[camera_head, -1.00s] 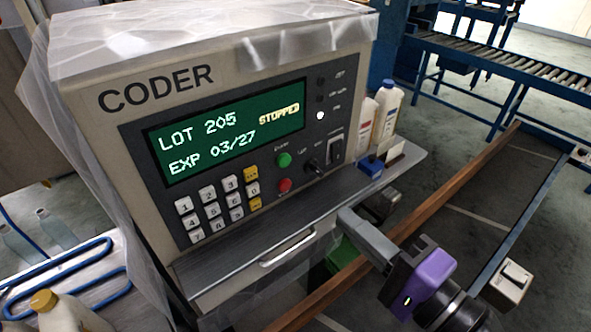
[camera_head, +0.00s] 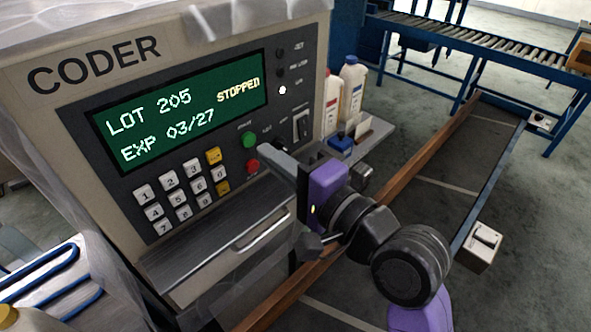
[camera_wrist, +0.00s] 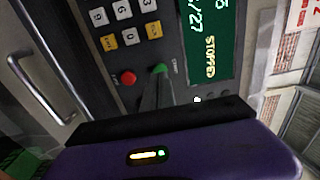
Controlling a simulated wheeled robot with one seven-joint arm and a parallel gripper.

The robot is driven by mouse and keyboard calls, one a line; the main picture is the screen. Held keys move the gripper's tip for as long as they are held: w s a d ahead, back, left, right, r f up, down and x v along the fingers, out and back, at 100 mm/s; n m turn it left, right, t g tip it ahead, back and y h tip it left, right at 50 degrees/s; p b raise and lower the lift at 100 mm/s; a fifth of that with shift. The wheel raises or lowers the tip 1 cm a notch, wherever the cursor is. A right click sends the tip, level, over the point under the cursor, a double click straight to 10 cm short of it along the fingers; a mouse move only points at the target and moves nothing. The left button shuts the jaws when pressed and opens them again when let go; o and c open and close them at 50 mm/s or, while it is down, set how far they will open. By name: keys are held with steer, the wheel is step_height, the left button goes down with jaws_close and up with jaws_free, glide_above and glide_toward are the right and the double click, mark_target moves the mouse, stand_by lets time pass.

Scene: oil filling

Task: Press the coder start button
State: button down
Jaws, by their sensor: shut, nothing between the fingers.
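The coder (camera_head: 60,130) fills the left of the head view, and its green display (camera_head: 180,108) reads LOT 205, EXP 03/27, STOPPED. The green button (camera_head: 249,140) sits right of the keypad, above the red button (camera_head: 253,166); its small label is hard to read. My gripper (camera_head: 266,153) is shut and empty, with its fingertips just in front of the panel beside these buttons. In the wrist view, the fingertips (camera_wrist: 156,88) point at the green button (camera_wrist: 160,69) and partly cover it. The red button (camera_wrist: 128,76) is to their left. I cannot tell whether the fingertips touch the green button.
A black selector knob and a switch (camera_head: 302,125) are just right of the buttons. A metal ledge with a handle (camera_head: 262,230) juts out below the panel. White bottles (camera_head: 351,88) stand right of the coder. A brown conveyor rail (camera_head: 415,165) runs below my arm.

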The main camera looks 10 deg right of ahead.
mark_target(249, 140)
steer(key=shift+x, duration=1.45)
